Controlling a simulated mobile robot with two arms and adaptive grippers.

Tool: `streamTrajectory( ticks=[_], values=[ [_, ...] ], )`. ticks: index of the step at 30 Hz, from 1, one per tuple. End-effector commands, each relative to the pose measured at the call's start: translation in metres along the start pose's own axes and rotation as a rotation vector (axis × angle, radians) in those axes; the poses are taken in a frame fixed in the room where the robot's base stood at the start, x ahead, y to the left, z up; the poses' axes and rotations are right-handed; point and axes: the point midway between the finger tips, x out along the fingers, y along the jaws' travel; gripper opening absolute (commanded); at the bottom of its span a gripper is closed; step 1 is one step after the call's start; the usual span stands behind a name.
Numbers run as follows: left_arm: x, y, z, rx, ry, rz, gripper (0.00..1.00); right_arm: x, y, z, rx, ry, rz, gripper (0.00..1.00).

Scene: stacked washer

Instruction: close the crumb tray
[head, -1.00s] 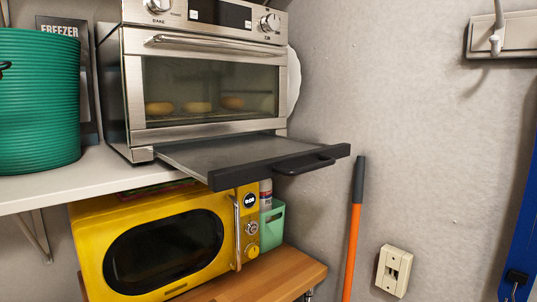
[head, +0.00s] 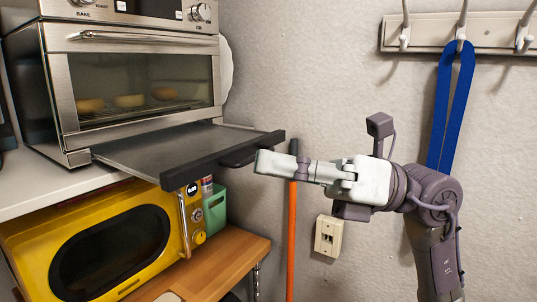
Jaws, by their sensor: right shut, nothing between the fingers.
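The crumb tray (head: 165,150) is a flat grey metal sheet with a black front bar and a black handle (head: 243,156). It sticks out from under the toaster oven (head: 145,85). My right gripper (head: 260,162) comes in from the right, its fingers pointing left. It is shut and empty, with its tip by the right end of the handle. I cannot tell whether the tip touches the handle. My left gripper is not in view.
The oven stands on a white shelf (head: 50,190). Below it are a yellow microwave (head: 110,245), a green container (head: 215,210) and a wooden surface (head: 225,262). An orange pole (head: 291,240) leans on the wall behind my gripper. A hook rack (head: 480,35) holds a blue strap (head: 445,105).

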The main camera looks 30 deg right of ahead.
Motion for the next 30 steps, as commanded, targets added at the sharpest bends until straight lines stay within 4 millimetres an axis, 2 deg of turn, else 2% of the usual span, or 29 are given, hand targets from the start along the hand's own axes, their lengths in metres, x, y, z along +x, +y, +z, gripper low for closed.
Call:
streamTrajectory(
  ticks=[1,3,6,10,14,17,20,30],
  values=[
    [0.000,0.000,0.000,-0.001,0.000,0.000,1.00,-0.008,-0.001,0.002,-0.114,0.080,-0.105,0.00],
    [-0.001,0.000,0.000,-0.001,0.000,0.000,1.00,-0.025,-0.009,0.005,-0.229,0.171,-0.268,0.00],
    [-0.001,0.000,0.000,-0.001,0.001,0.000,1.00,-0.056,-0.019,0.016,-0.336,0.247,-0.493,0.00],
    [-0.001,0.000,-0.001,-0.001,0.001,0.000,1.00,-0.092,-0.025,0.031,-0.396,0.280,-0.710,0.00],
    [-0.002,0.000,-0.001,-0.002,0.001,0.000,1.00,-0.110,-0.026,0.038,-0.409,0.286,-0.808,0.00],
    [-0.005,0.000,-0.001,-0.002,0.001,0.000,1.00,-0.109,-0.030,0.039,-0.407,0.290,-0.824,0.00],
    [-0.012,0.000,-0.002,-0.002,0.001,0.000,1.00,-0.100,-0.040,0.038,-0.404,0.292,-0.820,0.00],
    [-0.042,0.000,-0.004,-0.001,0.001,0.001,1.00,-0.052,-0.093,0.032,-0.400,0.293,-0.815,0.00]
  ],
)
